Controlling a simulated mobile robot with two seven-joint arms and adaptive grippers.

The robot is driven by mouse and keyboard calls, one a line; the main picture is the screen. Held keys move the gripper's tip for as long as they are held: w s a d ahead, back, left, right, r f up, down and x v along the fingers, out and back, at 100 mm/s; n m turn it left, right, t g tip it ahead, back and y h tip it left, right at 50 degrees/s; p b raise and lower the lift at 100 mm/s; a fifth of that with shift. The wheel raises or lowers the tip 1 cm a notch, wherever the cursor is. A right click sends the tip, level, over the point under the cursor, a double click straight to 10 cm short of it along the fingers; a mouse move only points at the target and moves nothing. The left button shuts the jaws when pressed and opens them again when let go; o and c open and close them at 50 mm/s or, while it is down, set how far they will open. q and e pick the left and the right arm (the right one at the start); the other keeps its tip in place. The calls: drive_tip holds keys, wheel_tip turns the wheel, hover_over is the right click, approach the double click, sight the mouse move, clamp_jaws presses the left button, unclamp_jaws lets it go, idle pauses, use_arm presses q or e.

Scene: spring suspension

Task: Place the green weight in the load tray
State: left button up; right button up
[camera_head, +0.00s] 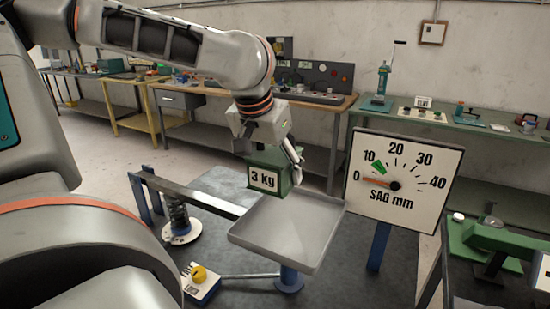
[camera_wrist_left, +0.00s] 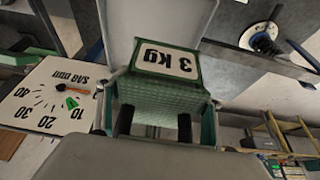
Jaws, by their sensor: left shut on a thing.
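The green weight (camera_head: 284,179), labelled "3 Kg", is held by my left gripper (camera_head: 272,152), which is shut on it from above. In the left wrist view the weight (camera_wrist_left: 160,92) sits between the two fingers (camera_wrist_left: 157,115), with its label showing. The load tray (camera_head: 290,237) is a shallow grey tray on a blue post. The weight hangs at the tray's far left rim and overlaps it in the head view; I cannot tell whether they touch. The tray also shows behind the weight in the left wrist view (camera_wrist_left: 160,18). My right gripper is not in view.
A lever bar (camera_head: 190,193) runs from the tray past a spring (camera_head: 178,215). The "SAG mm" dial (camera_head: 410,205) stands right of the tray, its orange pointer near 0. A small box with a yellow knob (camera_head: 199,273) lies front left. A green device (camera_head: 490,245) stands at right.

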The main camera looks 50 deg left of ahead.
use_arm(q)
drive_tip(key=f, duration=0.2)
drive_tip(key=f+b, duration=0.1)
drive_tip(key=f, duration=0.2)
drive_tip(key=f+b, duration=0.1)
drive_tip(key=f, duration=0.1)
drive_tip(key=shift+w+f, duration=0.2)
drive_tip(key=shift+w, duration=0.05)
drive_tip(key=shift+f+b, duration=0.5)
drive_tip(key=shift+f, duration=1.7)
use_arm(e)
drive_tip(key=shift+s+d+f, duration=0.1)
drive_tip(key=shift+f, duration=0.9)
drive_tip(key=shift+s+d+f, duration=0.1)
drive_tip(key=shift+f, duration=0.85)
use_arm(q)
drive_tip(key=shift+f, duration=0.1)
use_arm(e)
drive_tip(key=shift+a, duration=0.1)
use_arm(q)
drive_tip(key=o, duration=2)
drive_tip(key=shift+s+f, duration=0.25)
drive_tip(key=shift+c, duration=0.2)
drive_tip(key=shift+o, duration=0.6)
drive_tip(key=shift+s+d, duration=0.1)
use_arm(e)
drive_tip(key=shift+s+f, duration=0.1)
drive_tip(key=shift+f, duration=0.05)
